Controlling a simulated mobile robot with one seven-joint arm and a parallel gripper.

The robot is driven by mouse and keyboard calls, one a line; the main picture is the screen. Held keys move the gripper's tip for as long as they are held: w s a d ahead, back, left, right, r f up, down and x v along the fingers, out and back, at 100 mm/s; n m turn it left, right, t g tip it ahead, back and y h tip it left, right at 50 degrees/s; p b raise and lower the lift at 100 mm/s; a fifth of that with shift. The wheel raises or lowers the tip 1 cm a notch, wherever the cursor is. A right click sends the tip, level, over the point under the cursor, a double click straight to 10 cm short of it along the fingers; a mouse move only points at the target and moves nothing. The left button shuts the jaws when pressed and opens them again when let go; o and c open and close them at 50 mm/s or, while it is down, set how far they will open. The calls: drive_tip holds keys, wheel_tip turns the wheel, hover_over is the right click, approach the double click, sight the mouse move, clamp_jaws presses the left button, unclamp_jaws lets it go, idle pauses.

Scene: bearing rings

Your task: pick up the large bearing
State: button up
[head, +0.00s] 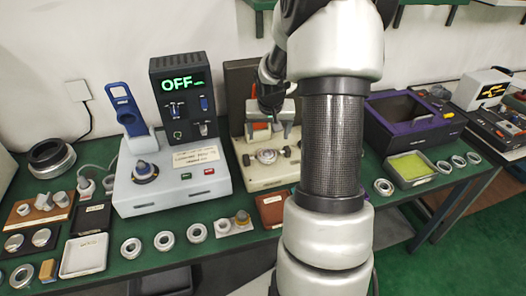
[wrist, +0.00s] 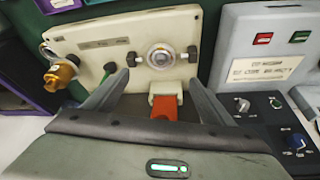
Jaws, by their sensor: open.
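A round metal piece (wrist: 160,57) sits on that fixture, beyond the fingertips. In the head view my arm covers part of the fixture (head: 280,180), and the gripper is far to the right of the large ring.
A pale machine (head: 180,187) with an OFF display (head: 183,84) stands between the fixture and the large ring. Several small rings (head: 164,241) line the bench front. A wooden block of parts (head: 40,212) lies before the large ring. A purple-rimmed bin (head: 415,118) stands right.

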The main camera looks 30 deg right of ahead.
hover_over(267, 152)
drive_tip(key=s+a, duration=0.1)
drive_tip(key=s, duration=0.1)
wheel_tip(267, 152, down, 7)
drive_tip(key=shift+r, duration=0.1)
drive_tip(key=shift+x, duration=2.75)
drive_tip(key=shift+s+a, duration=0.15)
drive_tip(key=shift+s, duration=0.05)
